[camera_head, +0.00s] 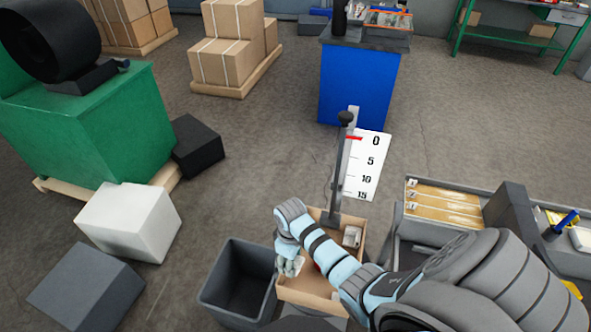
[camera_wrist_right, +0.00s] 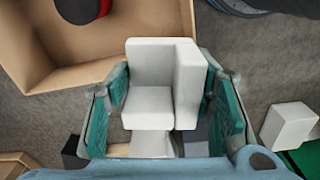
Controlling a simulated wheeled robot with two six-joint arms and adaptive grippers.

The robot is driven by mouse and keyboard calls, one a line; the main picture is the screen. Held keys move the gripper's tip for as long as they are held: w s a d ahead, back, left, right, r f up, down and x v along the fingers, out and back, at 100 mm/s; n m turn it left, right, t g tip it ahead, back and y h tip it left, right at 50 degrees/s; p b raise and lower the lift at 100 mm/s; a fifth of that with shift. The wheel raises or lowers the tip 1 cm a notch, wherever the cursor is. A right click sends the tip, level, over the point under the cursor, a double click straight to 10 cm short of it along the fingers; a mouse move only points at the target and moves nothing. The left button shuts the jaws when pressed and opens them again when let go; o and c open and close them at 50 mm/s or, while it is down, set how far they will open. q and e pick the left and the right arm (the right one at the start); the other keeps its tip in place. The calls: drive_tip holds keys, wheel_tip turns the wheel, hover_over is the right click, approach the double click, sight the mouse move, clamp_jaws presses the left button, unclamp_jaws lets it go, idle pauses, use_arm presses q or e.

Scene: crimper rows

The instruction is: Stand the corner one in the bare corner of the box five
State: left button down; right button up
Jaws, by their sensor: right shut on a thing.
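The white corner piece (camera_wrist_right: 150,90), with upright walls meeting over a flat base, is held between the teal pads of my right gripper (camera_wrist_right: 172,105) in the right wrist view. In the head view my right gripper (camera_head: 289,264) is over the left side of an open cardboard box (camera_head: 310,297), and a little of the white piece shows at its fingers. The box wall (camera_wrist_right: 60,77) also shows in the wrist view, beyond the gripper. A whitish item (camera_head: 352,237) sits at the box's far right corner. My forearm hides part of the box. My left gripper is out of view.
A dark grey open bin (camera_head: 212,296) stands left of the box. A post (camera_head: 338,180) with a numbered scale plate (camera_head: 369,167) rises at the box's far side. A red and black object (camera_wrist_right: 85,8) is inside the box. Grey trays (camera_head: 425,230) stand at the right.

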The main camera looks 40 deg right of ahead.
sight(296, 289)
drive_tip(key=shift+s+d+r+n, duration=0.1)
drive_tip(key=shift+s+d+n, duration=0.2)
drive_tip(key=shift+n, duration=0.5)
drive_tip(key=shift+s+f+n, duration=0.1)
drive_tip(key=shift+f+n, duration=0.2)
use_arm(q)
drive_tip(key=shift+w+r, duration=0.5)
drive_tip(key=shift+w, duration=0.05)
use_arm(e)
drive_tip(key=shift+s, duration=0.1)
drive_tip(key=shift+f+b, duration=0.5)
drive_tip(key=shift+f, duration=0.15)
wheel_tip(296, 289, down, 16)
drive_tip(key=b, duration=1.1)
drive_tip(key=shift+r, duration=0.2)
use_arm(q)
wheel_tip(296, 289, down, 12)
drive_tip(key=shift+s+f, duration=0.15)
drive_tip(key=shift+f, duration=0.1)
